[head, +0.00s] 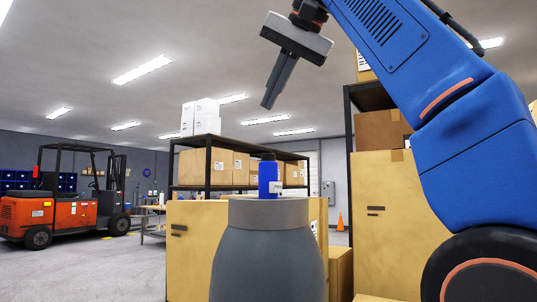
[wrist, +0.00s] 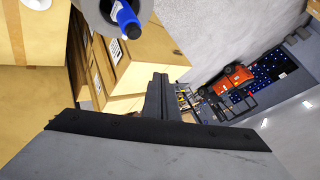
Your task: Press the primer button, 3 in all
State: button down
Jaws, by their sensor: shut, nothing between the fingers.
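A blue bottle (head: 268,178) with a dark cap and a white label stands upright on a grey round pedestal (head: 268,214). In the wrist view the bottle (wrist: 124,15) shows at the top edge, its dark cap toward me, with part of the pedestal (wrist: 97,18) around it. I cannot make out a separate primer button; the dark cap is the only button-like part visible. My gripper (head: 268,104) is shut and empty, above the bottle's height and clear of it. In the wrist view its closed fingers (wrist: 161,92) point away from the bottle.
Large cardboard boxes (head: 390,225) stand behind and right of the pedestal. A black shelf (head: 208,160) with cartons is farther back. An orange forklift (head: 60,208) stands at far left, and a traffic cone (head: 340,222) at the back. The floor at left is open.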

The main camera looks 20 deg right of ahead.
send_over(272, 154)
jog(key=shift+f, duration=3.8)
jog(key=shift+f, duration=0.15)
jog(key=shift+f, duration=0.3)
jog(key=shift+f, duration=0.5)
jog(key=shift+w+r, duration=0.1)
jog(key=shift+r, duration=0.85)
jog(key=shift+r, duration=2.5)
